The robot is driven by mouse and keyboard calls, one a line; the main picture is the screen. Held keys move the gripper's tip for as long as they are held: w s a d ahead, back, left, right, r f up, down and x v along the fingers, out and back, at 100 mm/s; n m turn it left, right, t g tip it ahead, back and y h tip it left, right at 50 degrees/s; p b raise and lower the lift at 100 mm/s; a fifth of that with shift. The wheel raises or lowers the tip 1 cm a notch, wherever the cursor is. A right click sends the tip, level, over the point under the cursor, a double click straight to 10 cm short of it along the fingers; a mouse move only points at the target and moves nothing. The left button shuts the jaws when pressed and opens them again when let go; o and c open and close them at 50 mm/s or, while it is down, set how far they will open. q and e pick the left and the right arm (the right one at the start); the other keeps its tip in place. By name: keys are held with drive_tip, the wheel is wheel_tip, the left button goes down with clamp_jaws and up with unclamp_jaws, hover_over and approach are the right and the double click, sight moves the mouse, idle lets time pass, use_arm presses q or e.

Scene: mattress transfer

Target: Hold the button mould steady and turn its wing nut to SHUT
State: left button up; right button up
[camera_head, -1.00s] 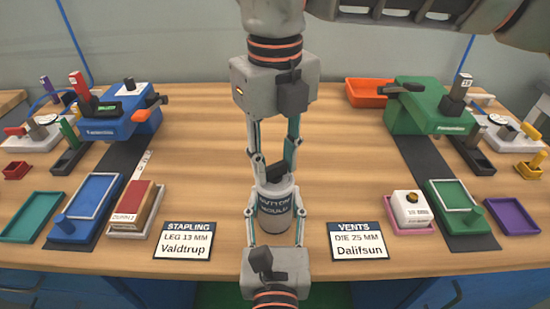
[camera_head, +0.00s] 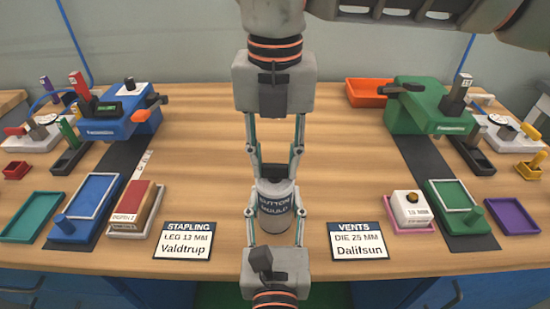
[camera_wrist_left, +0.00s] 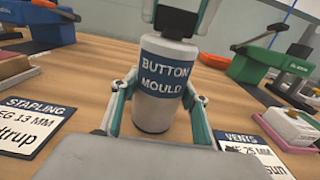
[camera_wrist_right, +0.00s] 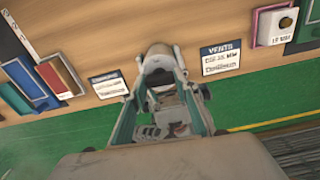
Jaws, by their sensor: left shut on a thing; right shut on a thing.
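The button mould (camera_head: 274,208), a grey cylinder with a dark blue label, stands upright at the table's front middle; it also shows in the left wrist view (camera_wrist_left: 165,105). My left gripper (camera_head: 274,213), coming from the front edge, is shut around its body, one finger on each side. My right gripper (camera_head: 275,170) points down from above and is shut on the dark wing nut (camera_head: 274,172) on top of the mould. The wing nut shows in the left wrist view (camera_wrist_left: 177,20) between the right fingers. No SHUT mark can be read.
A STAPLING sign (camera_head: 184,240) lies left of the mould and a VENTS sign (camera_head: 358,240) right of it. A blue press (camera_head: 120,115) stands back left and a green press (camera_head: 425,110) back right, with trays near them. The table's middle behind the mould is clear.

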sight(275, 166)
idle(0.4)
use_arm(q)
drive_tip(key=shift+r, duration=0.1)
use_arm(e)
drive_tip(key=o, duration=1.1)
drive_tip(key=shift+r, duration=0.1)
wheel_tip(275, 166, up, 12)
use_arm(q)
drive_tip(key=o, duration=1.8)
drive_tip(key=shift+c, duration=0.2)
